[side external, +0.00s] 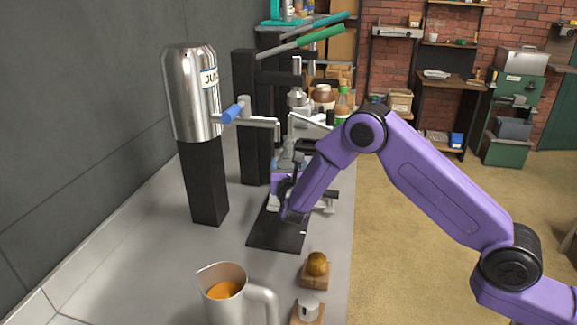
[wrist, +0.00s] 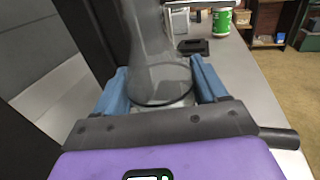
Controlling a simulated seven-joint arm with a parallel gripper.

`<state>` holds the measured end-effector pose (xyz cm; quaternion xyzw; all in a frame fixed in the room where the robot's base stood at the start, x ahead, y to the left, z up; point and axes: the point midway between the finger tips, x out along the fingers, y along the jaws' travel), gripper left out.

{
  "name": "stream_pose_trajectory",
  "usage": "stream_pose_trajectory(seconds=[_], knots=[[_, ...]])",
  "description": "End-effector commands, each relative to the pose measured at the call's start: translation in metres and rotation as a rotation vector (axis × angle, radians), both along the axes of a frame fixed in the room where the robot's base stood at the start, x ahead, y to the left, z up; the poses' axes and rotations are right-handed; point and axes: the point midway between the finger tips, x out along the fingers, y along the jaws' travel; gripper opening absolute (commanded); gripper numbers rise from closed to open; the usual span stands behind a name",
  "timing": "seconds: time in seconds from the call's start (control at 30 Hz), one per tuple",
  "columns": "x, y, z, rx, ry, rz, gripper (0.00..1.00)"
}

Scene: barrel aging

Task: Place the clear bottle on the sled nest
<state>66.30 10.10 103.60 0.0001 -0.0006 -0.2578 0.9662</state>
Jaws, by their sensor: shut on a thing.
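The clear bottle (wrist: 158,60) stands between the two blue fingers of my gripper (wrist: 163,92) in the wrist view. The fingers are shut on its lower part, and its top runs out of the picture. In the side view my gripper (side external: 289,165) is low over the counter, beside the black press stands, and partly hidden by my arm. The bottle is hard to make out there. A flat black plate (side external: 275,236) lies on the counter below my wrist. I cannot tell which part is the sled nest, or whether the bottle touches anything beneath it.
A steel juicer (side external: 190,100) on a black column stands at the left. A cup of orange juice (side external: 222,290) and small wooden blocks (side external: 315,275) are at the front. Black press stands with green levers (side external: 320,33) rise behind. A green-and-white container (wrist: 222,22) stands farther back.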

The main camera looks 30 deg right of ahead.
Motion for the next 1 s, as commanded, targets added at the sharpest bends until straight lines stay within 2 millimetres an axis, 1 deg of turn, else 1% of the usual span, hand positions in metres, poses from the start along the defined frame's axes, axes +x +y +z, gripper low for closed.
stream_pose_trajectory(seconds=[0.03, 0.07, 0.1, 0.13, 0.4, 0.5, 0.57, 0.67, 1.0], knots=[[0.000, 0.000, -0.001, 0.000, -0.001, 0.000, 0.17], [0.000, 0.000, -0.002, 0.000, 0.001, 0.000, 0.75], [0.000, 0.000, -0.002, 0.000, 0.000, 0.000, 0.88], [0.000, 0.000, -0.002, 0.000, 0.000, 0.000, 0.97], [0.000, 0.000, -0.001, 0.000, 0.000, 0.000, 0.97], [0.000, 0.000, 0.002, 0.000, -0.001, 0.000, 0.97], [-0.004, 0.003, 0.001, 0.000, 0.001, 0.002, 0.97], [-0.016, 0.011, 0.001, -0.001, 0.002, 0.004, 0.97], [-0.075, 0.044, 0.001, -0.001, 0.002, 0.004, 0.97]])
